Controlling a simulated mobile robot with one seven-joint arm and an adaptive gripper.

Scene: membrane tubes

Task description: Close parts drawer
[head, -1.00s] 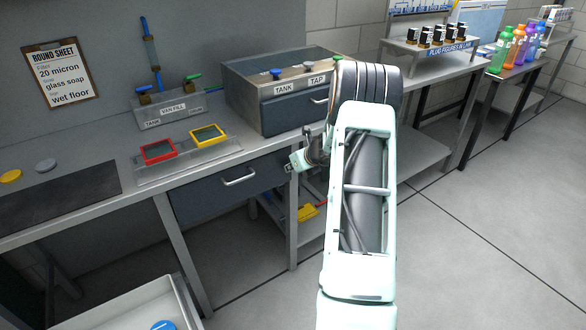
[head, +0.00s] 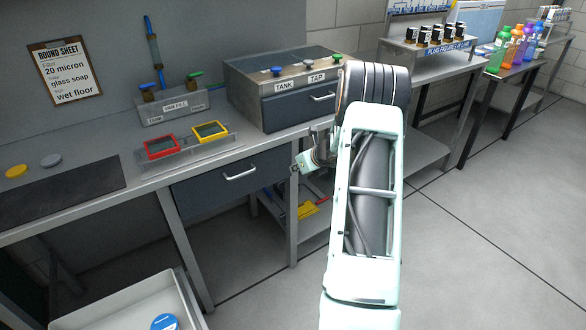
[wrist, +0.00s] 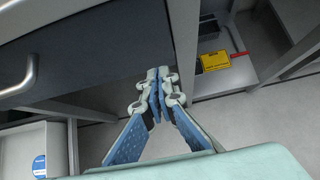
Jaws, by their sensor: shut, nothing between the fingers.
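The dark blue-grey drawer (head: 215,190) with a silver bar handle (head: 240,173) is under the bench top. Its front looks near the bench's front line; I cannot tell whether it is fully flush. The drawer front (wrist: 100,50) also fills the upper left of the wrist view, with its handle (wrist: 18,75) at the far left. My gripper (wrist: 157,72) is shut and empty, its fingertips in front of the drawer's right edge, near the bench leg; contact cannot be told. In the head view my arm hides much of the gripper.
A second drawer unit (head: 300,105) labelled TANK and TAP stands on the bench. A grey tray (head: 100,318) with a blue disc is at the lower left. A yellow item (head: 308,210) lies on the lower shelf. The floor at right is clear.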

